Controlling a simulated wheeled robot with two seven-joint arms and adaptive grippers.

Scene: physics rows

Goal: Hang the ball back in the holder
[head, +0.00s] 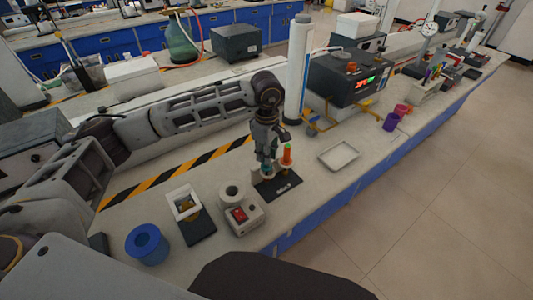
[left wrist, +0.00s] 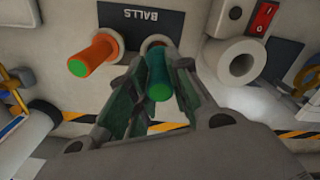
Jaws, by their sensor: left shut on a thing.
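The holder is a dark plate marked BALLS (left wrist: 140,20) with pale round rings (left wrist: 153,42); its base (head: 285,189) also shows in the head view. An orange rod-like piece (left wrist: 97,55) sits at one ring, upright in the head view (head: 287,154). My left gripper (left wrist: 157,95) is shut on a green rod-like piece (left wrist: 158,78), beside the orange one and close to the second ring. Whether the green piece touches that ring I cannot tell. No round ball shape shows; its lower part is hidden. My right gripper is not in view.
A device with a red switch (head: 238,214) and round socket stands left of the holder. A shallow tray (head: 339,155) lies right. A white column (head: 297,75) rises behind.

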